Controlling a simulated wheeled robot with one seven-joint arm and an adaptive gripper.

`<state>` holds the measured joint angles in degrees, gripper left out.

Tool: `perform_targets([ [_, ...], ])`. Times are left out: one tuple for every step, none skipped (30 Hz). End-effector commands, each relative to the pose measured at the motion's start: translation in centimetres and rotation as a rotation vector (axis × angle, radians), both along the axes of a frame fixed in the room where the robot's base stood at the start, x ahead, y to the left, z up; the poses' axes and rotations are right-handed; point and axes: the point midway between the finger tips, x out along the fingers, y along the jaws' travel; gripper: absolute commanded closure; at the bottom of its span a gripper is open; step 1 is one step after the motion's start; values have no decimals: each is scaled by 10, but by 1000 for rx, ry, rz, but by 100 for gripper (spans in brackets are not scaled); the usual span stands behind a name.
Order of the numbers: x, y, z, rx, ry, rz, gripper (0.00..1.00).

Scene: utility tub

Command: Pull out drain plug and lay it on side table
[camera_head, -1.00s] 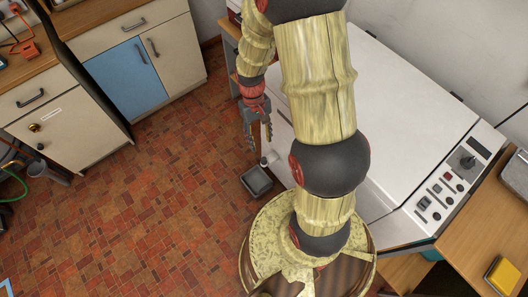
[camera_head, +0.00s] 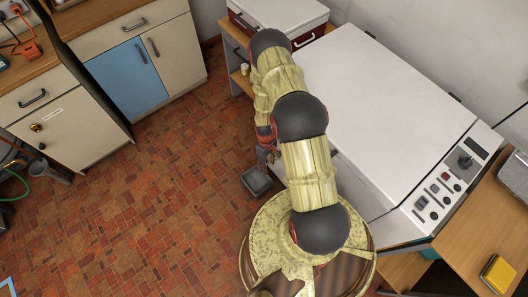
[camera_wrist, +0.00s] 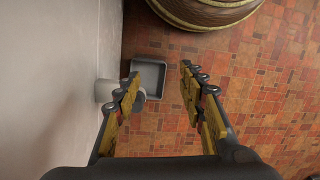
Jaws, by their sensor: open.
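My gripper (camera_wrist: 160,88) is open and empty, pointing down beside the white side of the tub (camera_head: 385,100). In the wrist view a pale cylindrical stub (camera_wrist: 104,91) juts from this white side (camera_wrist: 55,90). A light grey rounded end, perhaps the drain plug (camera_wrist: 139,101), shows beyond the left finger. That finger covers the middle of it, and I cannot tell whether they touch. In the head view my gripper (camera_head: 268,154) is small and partly hidden by my arm; the plug is not visible there.
A grey square tray (camera_head: 257,182) lies on the tiled floor below; it also shows in the wrist view (camera_wrist: 150,66). A wooden table (camera_head: 470,235) with a yellow sponge (camera_head: 500,275) stands at right. Cabinets (camera_head: 130,75) stand at left. Floor between is clear.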

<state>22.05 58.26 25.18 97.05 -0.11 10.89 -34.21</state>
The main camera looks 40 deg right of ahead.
Motion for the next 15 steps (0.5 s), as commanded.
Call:
perform_targets([
  [20,-8,1,-14,-47,29,59],
  [28,-11,0,-20,-71,47,59],
  [39,-15,-1,-29,-99,71,59],
  [46,-18,-1,-35,-119,89,59],
  [52,-21,-1,-40,-138,109,59],
  [58,-23,-1,-48,-162,140,59],
  [61,-24,-1,-52,-174,160,59],
  [64,-25,-1,-54,-184,177,59],
  [66,-26,-1,-57,-191,193,59],
  [66,-26,-2,-57,-193,203,59],
  [66,-26,-3,-55,-194,209,59],
  [66,-26,-5,-55,-193,213,59],
  [66,-26,-8,-55,-193,215,59],
  [66,-26,-11,-55,-192,215,59],
  [66,-26,-16,-54,-192,214,59],
])
